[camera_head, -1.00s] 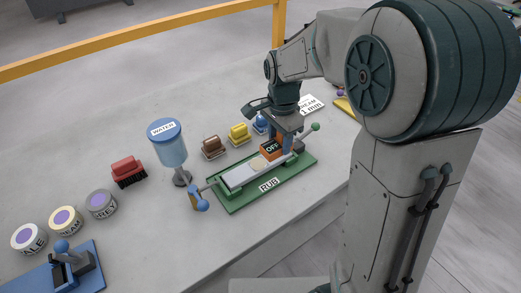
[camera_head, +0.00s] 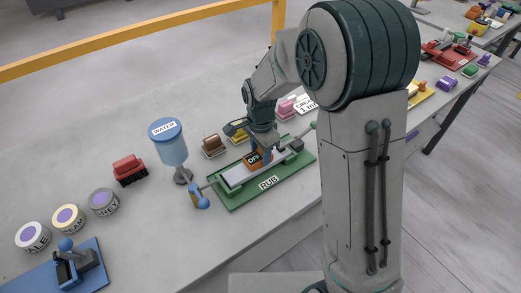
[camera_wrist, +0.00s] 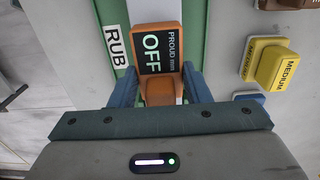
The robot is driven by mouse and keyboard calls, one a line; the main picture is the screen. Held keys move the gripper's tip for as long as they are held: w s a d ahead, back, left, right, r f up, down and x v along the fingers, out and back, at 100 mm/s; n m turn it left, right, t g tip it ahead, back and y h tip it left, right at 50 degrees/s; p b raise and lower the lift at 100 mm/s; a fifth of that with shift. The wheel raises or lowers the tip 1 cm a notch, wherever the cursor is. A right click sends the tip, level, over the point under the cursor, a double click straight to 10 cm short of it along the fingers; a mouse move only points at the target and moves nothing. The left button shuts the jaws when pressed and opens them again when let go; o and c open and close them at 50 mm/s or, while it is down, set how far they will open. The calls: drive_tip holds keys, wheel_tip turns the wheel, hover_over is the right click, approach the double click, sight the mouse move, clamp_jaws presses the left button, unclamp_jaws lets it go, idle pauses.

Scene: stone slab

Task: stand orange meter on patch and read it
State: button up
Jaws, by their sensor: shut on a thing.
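The orange meter (camera_head: 252,159) is over the pale stone slab (camera_head: 236,177) in the green RUB tray (camera_head: 228,202). Its dark face reads "PROUD mm" and "OFF" in the wrist view (camera_wrist: 154,48). My gripper (camera_head: 262,152) is shut on the meter, its blue fingers on both sides of the meter's lower part in the wrist view (camera_wrist: 162,88). No patch shows on the bare slab; the meter and gripper hide part of it. I cannot tell whether the meter touches the slab.
A blue WATER bottle (camera_head: 170,147) stands left of the tray, with a red brush (camera_head: 129,169) and several labelled pots further left. Brown (camera_head: 213,146) and yellow (camera_head: 238,136) blocks are behind the tray. A blue-handled clamp (camera_head: 201,198) is at its left end.

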drive_tip(key=shift+f, duration=0.2)
drive_tip(key=o, duration=1.1)
drive_tip(key=shift+c, duration=0.2)
drive_tip(key=shift+r, duration=0.2)
wheel_tip(320, 180, up, 12)
drive_tip(key=s+d+r+n+t, duration=0.1)
drive_tip(key=s+d+n, duration=0.4)
drive_tip(key=s+d, duration=0.2)
drive_tip(key=s+d+n+t, duration=0.2)
drive_tip(key=s+d+n, duration=0.4)
drive_tip(key=s, duration=0.6)
drive_tip(key=shift+s+d+r, duration=0.15)
drive_tip(key=shift+d+r, duration=0.2)
drive_tip(key=shift+d, duration=0.1)
